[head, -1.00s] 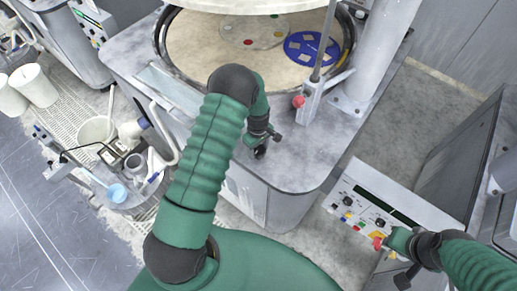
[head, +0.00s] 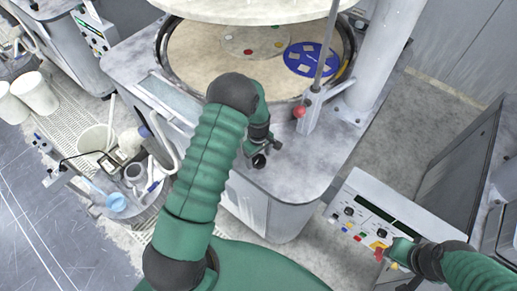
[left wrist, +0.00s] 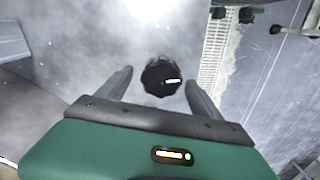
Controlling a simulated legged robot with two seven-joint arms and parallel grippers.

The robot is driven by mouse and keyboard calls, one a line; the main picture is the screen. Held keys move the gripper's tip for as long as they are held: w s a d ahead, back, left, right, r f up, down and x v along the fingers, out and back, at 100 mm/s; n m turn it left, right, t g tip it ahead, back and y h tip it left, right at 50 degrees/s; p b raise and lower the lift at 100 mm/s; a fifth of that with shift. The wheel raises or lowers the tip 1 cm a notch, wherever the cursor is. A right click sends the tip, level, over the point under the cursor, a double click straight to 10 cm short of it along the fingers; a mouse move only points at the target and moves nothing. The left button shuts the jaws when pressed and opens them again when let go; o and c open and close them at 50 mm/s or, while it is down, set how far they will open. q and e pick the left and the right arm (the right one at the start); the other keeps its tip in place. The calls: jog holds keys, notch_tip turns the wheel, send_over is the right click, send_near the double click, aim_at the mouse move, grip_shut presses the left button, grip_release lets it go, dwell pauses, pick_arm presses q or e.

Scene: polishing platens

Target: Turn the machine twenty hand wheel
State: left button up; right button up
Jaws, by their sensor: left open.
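A black hand wheel (left wrist: 161,78) with a ridged rim and a white mark sits between the fingers in the left wrist view. It also shows in the head view (head: 259,161), on the front part of the grey machine's top. My left gripper (head: 264,146) is open above the hand wheel. In the left wrist view its fingers stand on either side of the wheel, with a gap at each side. My right gripper (head: 392,253) is over the lower edge of a control panel by a red button; its fingers are too small to read.
The grey machine (head: 290,180) carries a round beige platen (head: 195,62) with a blue disc (head: 312,60). A red-knobbed lever (head: 300,111) stands right of the hand wheel. The control panel (head: 366,203) is at lower right. A cluttered round tray (head: 137,208) and white buckets (head: 34,93) are at left.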

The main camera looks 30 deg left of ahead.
aim_at(258, 158)
pick_arm(q)
notch_tip(258, 158, up, 16)
jog(key=b, duration=0.4)
jog(key=shift+f+b, duration=0.1)
jog(key=shift+b, duration=0.2)
